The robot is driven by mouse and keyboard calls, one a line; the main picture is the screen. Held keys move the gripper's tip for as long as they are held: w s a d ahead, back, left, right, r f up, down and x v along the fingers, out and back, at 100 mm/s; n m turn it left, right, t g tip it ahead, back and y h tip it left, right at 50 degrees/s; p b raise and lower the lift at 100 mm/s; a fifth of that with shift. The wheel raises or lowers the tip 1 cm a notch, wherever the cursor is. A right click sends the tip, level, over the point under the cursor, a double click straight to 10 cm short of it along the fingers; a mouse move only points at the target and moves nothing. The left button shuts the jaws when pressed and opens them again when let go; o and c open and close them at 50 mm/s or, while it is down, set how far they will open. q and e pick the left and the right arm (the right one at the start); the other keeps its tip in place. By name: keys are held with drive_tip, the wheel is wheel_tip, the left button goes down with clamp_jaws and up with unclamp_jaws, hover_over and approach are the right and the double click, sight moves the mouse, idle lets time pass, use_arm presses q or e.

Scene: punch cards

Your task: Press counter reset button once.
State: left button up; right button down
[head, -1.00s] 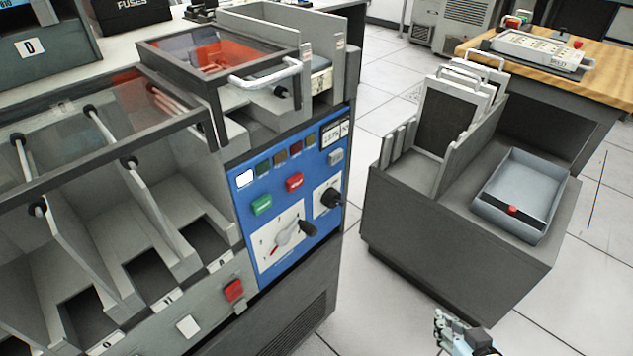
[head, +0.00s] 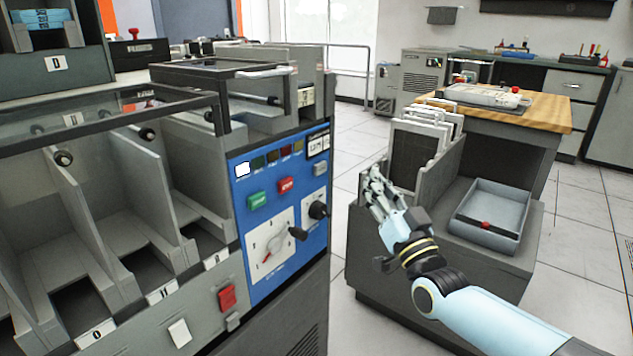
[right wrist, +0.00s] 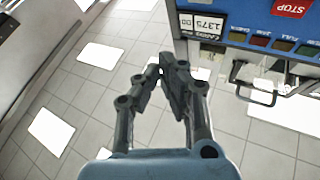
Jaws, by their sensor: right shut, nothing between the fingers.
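The blue control panel (head: 245,215) is on the front of the grey machine in the head view. Its counter display (head: 318,145) is at the upper right, with a small grey button (head: 320,169) just below it. My right gripper (head: 374,176) is to the right of the panel, apart from it, with its fingers pointing up and left. The right wrist view shows its fingers (right wrist: 168,68) shut and empty. The counter (right wrist: 207,23) appears upside down there, beyond the fingertips. The grey button is not clear in that view. My left gripper is not in view.
The panel also has a green button (head: 257,201), a red stop button (head: 286,185), a dial (head: 270,247) and a black knob (head: 318,210). A grey cart with an open tray (head: 490,237) stands behind my right arm. Floor shows between machine and cart.

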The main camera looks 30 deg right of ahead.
sight(320, 168)
use_arm(q)
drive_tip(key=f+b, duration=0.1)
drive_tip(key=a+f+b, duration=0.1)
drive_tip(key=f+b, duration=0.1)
drive_tip(key=b, duration=0.1)
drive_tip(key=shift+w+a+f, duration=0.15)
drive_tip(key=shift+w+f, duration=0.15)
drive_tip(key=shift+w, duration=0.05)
use_arm(e)
drive_tip(key=w+a, duration=0.3)
drive_tip(key=w, duration=0.5)
drive_tip(key=shift+a, duration=0.25)
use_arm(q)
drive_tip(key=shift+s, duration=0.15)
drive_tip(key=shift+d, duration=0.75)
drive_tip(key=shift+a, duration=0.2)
